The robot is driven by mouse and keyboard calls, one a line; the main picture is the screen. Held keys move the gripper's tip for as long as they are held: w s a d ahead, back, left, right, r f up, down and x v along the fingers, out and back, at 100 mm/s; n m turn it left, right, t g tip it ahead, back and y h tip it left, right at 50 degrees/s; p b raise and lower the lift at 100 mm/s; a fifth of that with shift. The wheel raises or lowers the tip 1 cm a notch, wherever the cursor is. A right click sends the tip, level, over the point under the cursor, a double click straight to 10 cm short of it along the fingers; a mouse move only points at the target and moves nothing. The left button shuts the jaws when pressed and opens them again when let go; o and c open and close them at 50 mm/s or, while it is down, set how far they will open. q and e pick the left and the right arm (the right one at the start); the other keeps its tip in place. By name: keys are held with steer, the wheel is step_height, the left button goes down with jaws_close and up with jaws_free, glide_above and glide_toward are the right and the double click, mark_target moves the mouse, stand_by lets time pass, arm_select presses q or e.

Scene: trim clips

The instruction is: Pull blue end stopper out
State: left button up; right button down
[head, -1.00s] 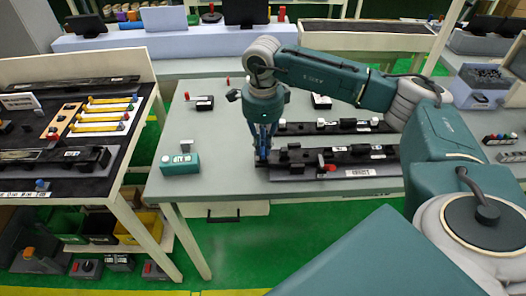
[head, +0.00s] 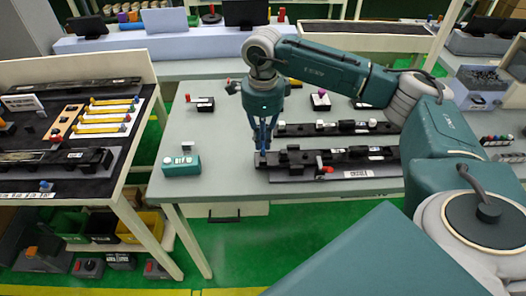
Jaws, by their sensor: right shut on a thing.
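My right gripper (head: 262,149) reaches down from above at the left end of the front dark rail assembly (head: 345,155). Its fingers are shut on a small blue piece, the blue end stopper, which is mostly covered by the fingers and hard to make out. I cannot tell whether the stopper still touches the rail. Black clips and a red-tipped lever (head: 326,170) are on the front assembly. My left gripper is not in view.
A second dark rail (head: 340,128) lies just behind. A teal box (head: 181,165) stands at the table's front left. Small blocks with coloured knobs (head: 201,103) sit farther back. The grey tabletop (head: 215,135) left of the gripper is mostly clear.

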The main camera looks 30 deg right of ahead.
steer(key=shift+r+p, duration=0.9)
steer(key=shift+r, duration=0.95)
steer(key=shift+a, duration=0.1)
